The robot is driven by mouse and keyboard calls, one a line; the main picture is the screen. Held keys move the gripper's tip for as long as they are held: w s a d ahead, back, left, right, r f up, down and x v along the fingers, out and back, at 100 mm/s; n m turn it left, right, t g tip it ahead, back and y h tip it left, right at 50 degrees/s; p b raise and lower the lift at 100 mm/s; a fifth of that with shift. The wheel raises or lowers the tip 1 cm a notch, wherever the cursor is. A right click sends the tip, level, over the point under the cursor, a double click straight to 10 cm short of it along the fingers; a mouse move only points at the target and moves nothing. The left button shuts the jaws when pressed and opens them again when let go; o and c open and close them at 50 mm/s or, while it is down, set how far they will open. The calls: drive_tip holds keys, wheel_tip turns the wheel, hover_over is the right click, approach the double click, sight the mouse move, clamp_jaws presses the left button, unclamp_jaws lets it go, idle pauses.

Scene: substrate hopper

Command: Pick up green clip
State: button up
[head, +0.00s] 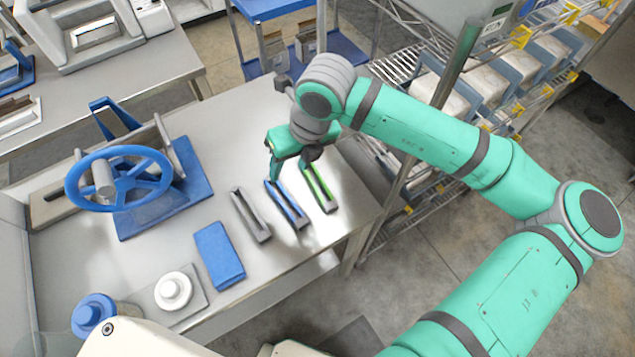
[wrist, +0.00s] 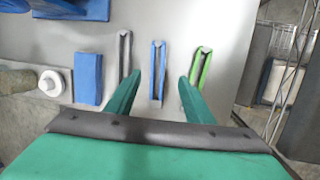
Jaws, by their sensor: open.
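The green clip (head: 320,188) is a long narrow piece lying on the metal table, rightmost in a row of three clips, near the table's right edge. In the wrist view the green clip (wrist: 201,66) lies upper right, just beyond the tip of the right finger. My gripper (head: 289,172) is open and empty above the far ends of the clips. In the wrist view its two green fingers (wrist: 161,82) are spread, with the blue clip (wrist: 158,70) between them. The contact height is hard to tell.
A grey clip (head: 251,216) lies left of the blue one, then a blue block (head: 219,255). A white round part (head: 173,290) and a blue-lidded jar (head: 94,313) stand at the front left. A blue handwheel (head: 119,179) stands at the left. A wire rack (head: 400,192) borders the table's right side.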

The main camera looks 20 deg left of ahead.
drive_tip(key=w+d+t+h, duration=0.1)
drive_tip(key=w+d+h, duration=0.15)
drive_tip(key=d, duration=0.25)
drive_tip(key=shift+m+y, duration=0.25)
drive_tip(key=shift+m, duration=0.05)
drive_tip(key=f, duration=0.3)
drive_tip(key=w+f, duration=0.1)
drive_tip(key=f, duration=0.3)
drive_tip(key=w+f, duration=0.1)
drive_tip(key=f, duration=0.3)
drive_tip(key=shift+w+a+f, duration=0.1)
drive_tip(key=shift+a, duration=0.1)
drive_tip(key=c, duration=1.1)
